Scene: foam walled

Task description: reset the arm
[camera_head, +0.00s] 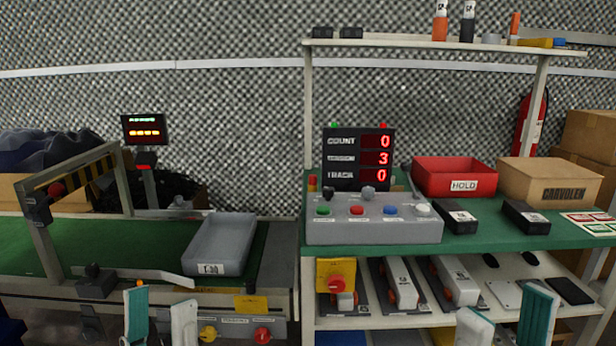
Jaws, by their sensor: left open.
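My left gripper (160,318) shows at the bottom edge, in front of the conveyor. Its two fingers, one with a teal pad, stand upright and apart with nothing between them. My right gripper (506,320) shows at the bottom right, in front of the bench's lower shelf. Its fingers are also upright and spread, with no object seen between them. The rest of both arms is out of view.
A grey tray (222,245) sits on the green conveyor (120,243) at left. A control box (375,224), display (358,158), red HOLD bin (454,178) and tan carton (549,183) stand on the green bench (480,238). Devices lie on the lower shelf.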

